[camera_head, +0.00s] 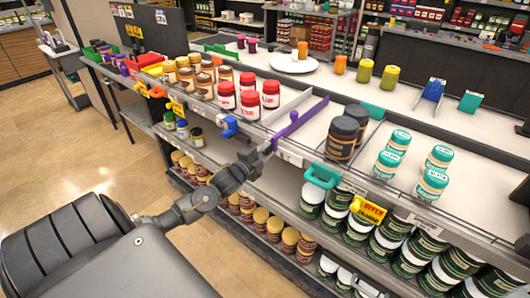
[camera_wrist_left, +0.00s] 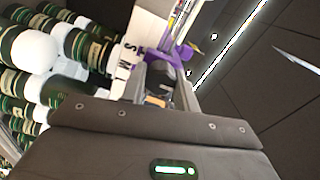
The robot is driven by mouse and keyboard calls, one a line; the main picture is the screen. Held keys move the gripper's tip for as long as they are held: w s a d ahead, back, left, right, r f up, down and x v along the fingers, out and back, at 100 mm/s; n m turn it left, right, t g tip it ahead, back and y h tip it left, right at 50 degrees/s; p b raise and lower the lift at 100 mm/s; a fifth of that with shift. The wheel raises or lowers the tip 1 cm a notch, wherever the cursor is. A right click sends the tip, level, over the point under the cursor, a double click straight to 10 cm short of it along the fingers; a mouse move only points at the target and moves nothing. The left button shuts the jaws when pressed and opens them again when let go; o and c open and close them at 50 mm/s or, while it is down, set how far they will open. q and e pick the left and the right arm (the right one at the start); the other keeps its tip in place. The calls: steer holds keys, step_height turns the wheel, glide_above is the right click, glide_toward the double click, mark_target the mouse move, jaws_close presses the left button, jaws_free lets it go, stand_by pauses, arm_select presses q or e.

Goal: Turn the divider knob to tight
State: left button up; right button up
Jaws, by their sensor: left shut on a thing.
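A purple divider (camera_head: 301,121) stands on the upper shelf, running back from the front edge, with red-lidded jars to its left. Its purple front end shows in the left wrist view (camera_wrist_left: 182,54). My left gripper (camera_head: 267,148) reaches in from the lower left and is shut on the divider's purple front part, at the shelf's front rail. In the left wrist view the gripper (camera_wrist_left: 162,82) is close against that purple part. The jaws largely hide the knob, so its turn angle cannot be told. My right gripper is not in view.
Red-lidded jars (camera_head: 249,103) stand left of the divider, dark jars (camera_head: 342,138) and teal-lidded jars (camera_head: 388,165) to the right. A blue clip (camera_head: 229,126) and a teal handle (camera_head: 322,175) sit on the front rail. Green jars (camera_head: 357,232) fill the lower shelf.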

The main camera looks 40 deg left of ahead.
arm_select(q)
steer(key=o, duration=1)
steer(key=shift+s, duration=0.1)
steer(key=shift+s+f, duration=0.1)
steer(key=shift+s, duration=0.2)
steer(key=shift+s+d+b, duration=0.1)
steer(key=shift+s+b, duration=1.1)
steer(key=shift+s, duration=3.8)
